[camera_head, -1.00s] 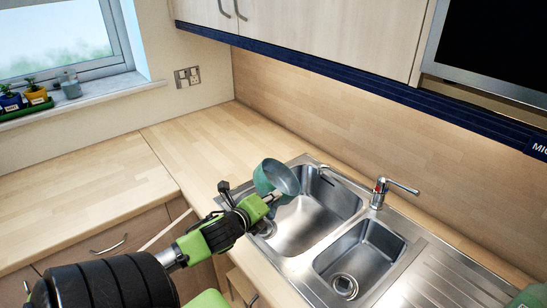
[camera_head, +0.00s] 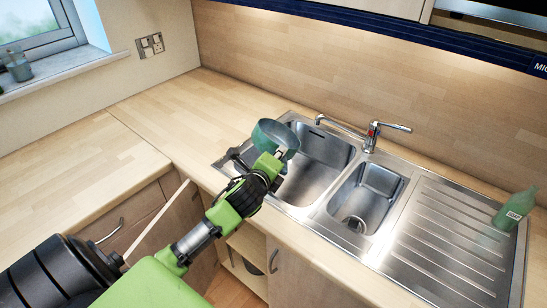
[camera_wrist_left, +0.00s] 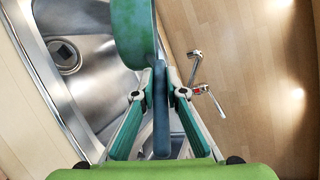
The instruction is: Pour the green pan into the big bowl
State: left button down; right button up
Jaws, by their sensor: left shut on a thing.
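In the left wrist view the gripper (camera_wrist_left: 160,78) is shut on the pan's dark blue-green handle (camera_wrist_left: 161,115), and the pan's green body (camera_wrist_left: 130,30) is at the top. I cannot tell whether anything is in the pan. The floor of the big bowl is partly hidden by the pan and gripper. My right gripper is not in view.
A tap (camera_head: 372,134) stands behind the sink. The small bowl (camera_head: 367,197) and ribbed drainer (camera_head: 440,245) lie to the right, with a green bottle (camera_head: 515,208) on the drainer's right side. The worktop (camera_head: 190,115) left of the sink is clear.

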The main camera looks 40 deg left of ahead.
pick_arm(q)
jog(key=shift+a+f+b, duration=0.1)
jog(key=shift+f+b, duration=0.2)
jog(key=shift+b, duration=0.35)
jog(key=n+t+b, duration=0.1)
jog(key=b, duration=0.2)
jog(key=s+a+f+n+t+b, duration=0.1)
jog(key=b, duration=0.2)
jog(key=n+t+b, duration=0.1)
jog(key=n+b, duration=0.1)
jog(key=b, duration=0.1)
jog(key=shift+s+a+f+t+b, duration=0.2)
jog(key=shift+s+f+t+b, duration=0.1)
jog(key=shift+s+f+b, duration=0.1)
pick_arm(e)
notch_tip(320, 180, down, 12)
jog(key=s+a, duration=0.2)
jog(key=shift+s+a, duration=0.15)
pick_arm(q)
jog(key=shift+w, duration=0.1)
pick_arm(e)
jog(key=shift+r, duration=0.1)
